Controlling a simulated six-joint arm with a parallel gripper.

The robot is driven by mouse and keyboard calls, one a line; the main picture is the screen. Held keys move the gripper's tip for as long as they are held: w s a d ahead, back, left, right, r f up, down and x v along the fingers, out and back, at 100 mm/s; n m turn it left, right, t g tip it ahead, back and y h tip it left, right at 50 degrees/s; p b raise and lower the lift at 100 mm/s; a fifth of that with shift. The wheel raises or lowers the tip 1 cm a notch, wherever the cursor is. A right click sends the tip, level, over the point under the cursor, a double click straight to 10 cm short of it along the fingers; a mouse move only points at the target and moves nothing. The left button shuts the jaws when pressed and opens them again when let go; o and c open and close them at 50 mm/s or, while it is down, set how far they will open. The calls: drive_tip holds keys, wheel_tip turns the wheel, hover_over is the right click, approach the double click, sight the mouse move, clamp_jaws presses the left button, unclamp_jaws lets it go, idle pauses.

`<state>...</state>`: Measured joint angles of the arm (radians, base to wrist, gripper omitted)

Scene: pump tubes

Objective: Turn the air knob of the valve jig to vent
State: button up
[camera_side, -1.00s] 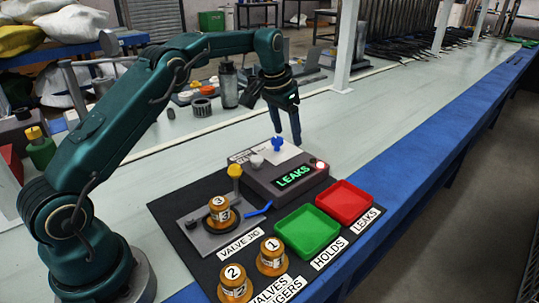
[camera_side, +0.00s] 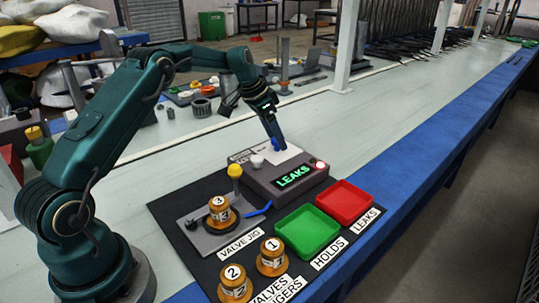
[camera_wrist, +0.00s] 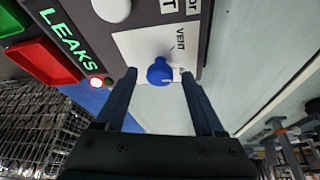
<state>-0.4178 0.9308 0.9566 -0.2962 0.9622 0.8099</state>
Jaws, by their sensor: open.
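The blue air knob (camera_side: 275,147) sits on a white plate on the grey box of the valve jig, partly hidden by my gripper in the side view. In the wrist view the blue knob (camera_wrist: 160,71) lies between my two fingertips, with the word VENT above it and another label partly visible at its lower right. I cannot tell its exact setting. My gripper (camera_wrist: 159,78) is open, one finger to each side of the knob, with visible gaps. In the side view my gripper (camera_side: 281,144) points down at the knob. The box display (camera_side: 294,177) reads LEAKS in green.
A valve marked 3 (camera_side: 219,209) sits on the jig plate beside a yellow-topped post (camera_side: 235,171). Valves 1 (camera_side: 272,256) and 2 (camera_side: 234,283) stand in front. A green tray (camera_side: 307,231) and red tray (camera_side: 345,203) lie to the right. A white knob (camera_side: 257,161) is left of the blue one.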

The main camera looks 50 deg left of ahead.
clamp_jaws()
drive_tip(key=shift+n, duration=0.4)
drive_tip(key=n, duration=0.1)
drive_tip(key=n+y, duration=0.1)
drive_tip(key=n, duration=0.1)
drive_tip(key=n+y, duration=0.1)
drive_tip(key=n, duration=0.1)
drive_tip(key=shift+d, duration=0.3)
drive_tip(key=n+y, duration=0.1)
drive_tip(key=n, duration=0.2)
drive_tip(key=n+g+y, duration=0.1)
drive_tip(key=n, duration=0.2)
drive_tip(key=shift+w+d, duration=0.1)
drive_tip(key=shift+w, duration=0.05)
drive_tip(key=shift+y, duration=0.3)
unclamp_jaws()
